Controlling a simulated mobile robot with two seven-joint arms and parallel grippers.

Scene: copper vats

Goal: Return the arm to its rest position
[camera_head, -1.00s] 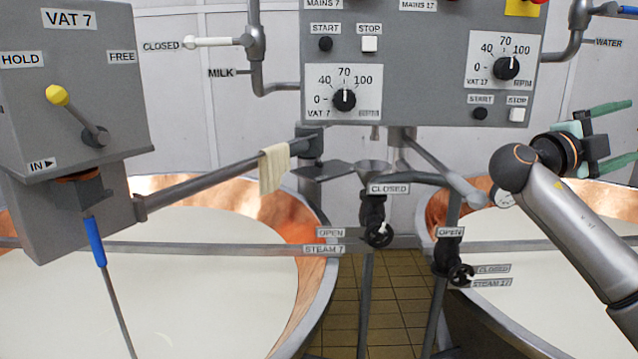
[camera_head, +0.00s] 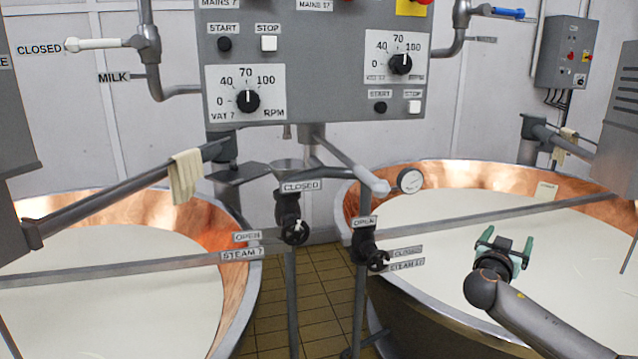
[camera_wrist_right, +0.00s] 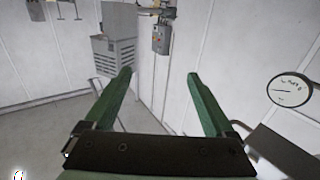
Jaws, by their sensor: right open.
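My right arm (camera_head: 545,322) comes in from the lower right in the head view. Its gripper (camera_head: 508,243) has green fingers, spread apart with nothing between them. It shows in front of the right copper vat (camera_head: 450,172), over the white liquid in the picture. In the right wrist view the two green fingers (camera_wrist_right: 160,85) stand wide apart and empty, facing a pale wall and a grey box. My left gripper is in neither view.
A grey control panel (camera_head: 315,65) with dials stands behind the vats. Steam valves (camera_head: 294,230) on posts stand between the right vat and the left copper vat (camera_head: 215,235). A cloth (camera_head: 186,176) hangs on a bar. A round gauge (camera_head: 410,181) sits at the right vat's rim.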

